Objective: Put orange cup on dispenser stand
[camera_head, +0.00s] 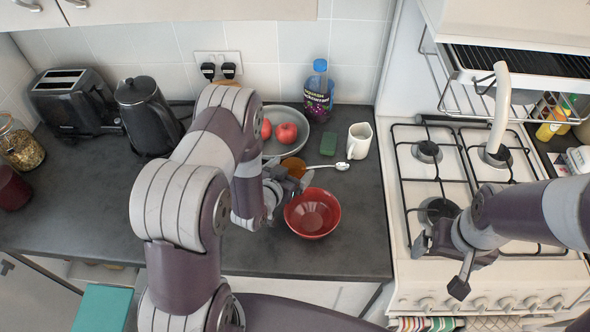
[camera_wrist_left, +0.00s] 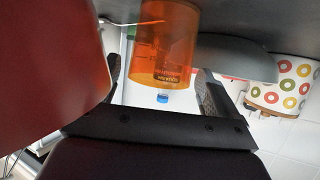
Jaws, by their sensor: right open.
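The orange see-through cup (camera_head: 293,167) is upright on the counter, in front of the grey plate. My left gripper (camera_head: 284,186) is low over the counter at the cup. In the left wrist view the cup (camera_wrist_left: 165,45) appears upside down between the two fingers of my left gripper (camera_wrist_left: 160,85). A pale gap shows beside the left finger; I cannot tell whether the fingers touch the cup. My right gripper (camera_head: 440,262) is open and empty over the front left of the stove. I cannot make out a dispenser stand in either view.
A red bowl (camera_head: 312,213) stands right beside my left gripper. Behind are the plate (camera_head: 290,117) with apples, a spoon (camera_head: 328,167), a white mug (camera_head: 360,140), a green sponge (camera_head: 329,143) and a blue-capped bottle (camera_head: 318,92). The counter front at right is clear.

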